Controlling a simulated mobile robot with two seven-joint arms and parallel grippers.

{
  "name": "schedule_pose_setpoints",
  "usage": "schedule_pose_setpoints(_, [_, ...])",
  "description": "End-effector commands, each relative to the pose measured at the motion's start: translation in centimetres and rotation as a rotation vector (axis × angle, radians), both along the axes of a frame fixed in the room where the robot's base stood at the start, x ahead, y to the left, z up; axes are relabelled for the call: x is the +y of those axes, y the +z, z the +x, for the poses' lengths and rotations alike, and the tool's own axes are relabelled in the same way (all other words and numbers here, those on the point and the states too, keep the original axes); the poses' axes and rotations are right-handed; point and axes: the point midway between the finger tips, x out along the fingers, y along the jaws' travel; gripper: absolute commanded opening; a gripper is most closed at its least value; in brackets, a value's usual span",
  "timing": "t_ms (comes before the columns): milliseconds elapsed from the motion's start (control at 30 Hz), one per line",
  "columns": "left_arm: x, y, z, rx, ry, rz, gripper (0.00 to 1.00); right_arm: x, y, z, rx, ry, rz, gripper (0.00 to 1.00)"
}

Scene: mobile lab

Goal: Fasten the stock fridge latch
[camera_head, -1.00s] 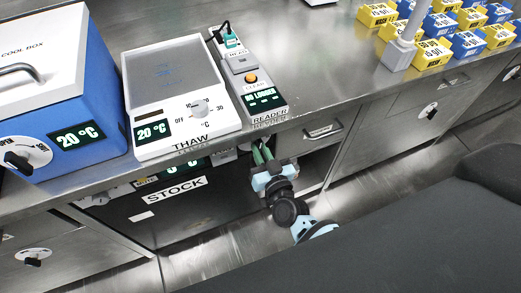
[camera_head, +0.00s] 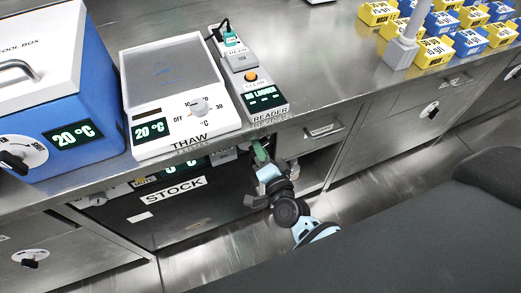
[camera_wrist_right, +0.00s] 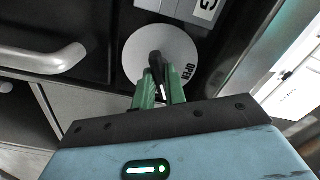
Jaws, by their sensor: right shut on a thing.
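The stock fridge (camera_head: 215,207) is a dark-fronted unit with a STOCK label under the bench, its door against the front as far as I can see. Its latch is a white round dial (camera_wrist_right: 135,48) marked OPEN with a black knob (camera_wrist_right: 156,64), seen in the right wrist view. My right gripper (camera_head: 260,152) reaches the fridge's upper right corner. In the wrist view its green fingers (camera_wrist_right: 160,88) are shut on the knob, one on each side. The gripper hides the latch in the head view. My left gripper is not in view.
A grey bar handle (camera_wrist_right: 40,60) lies left of the dial in the wrist view. The thaw box (camera_head: 170,75), reader (camera_head: 262,98) and blue cool box (camera_head: 85,105) stand above on the bench.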

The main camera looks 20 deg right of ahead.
Motion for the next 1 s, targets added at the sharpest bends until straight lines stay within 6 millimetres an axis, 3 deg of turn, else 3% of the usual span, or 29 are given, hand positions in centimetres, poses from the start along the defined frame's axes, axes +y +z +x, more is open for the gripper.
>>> schedule_pose_setpoints(500, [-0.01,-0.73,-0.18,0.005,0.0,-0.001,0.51,0.06,-0.19,-0.08,0.017,0.0,0.397,0.0])
schedule_pose_setpoints(1000, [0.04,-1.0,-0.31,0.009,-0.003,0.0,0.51,0.07,-0.1,-0.07,0.02,0.001,0.508,0.0])
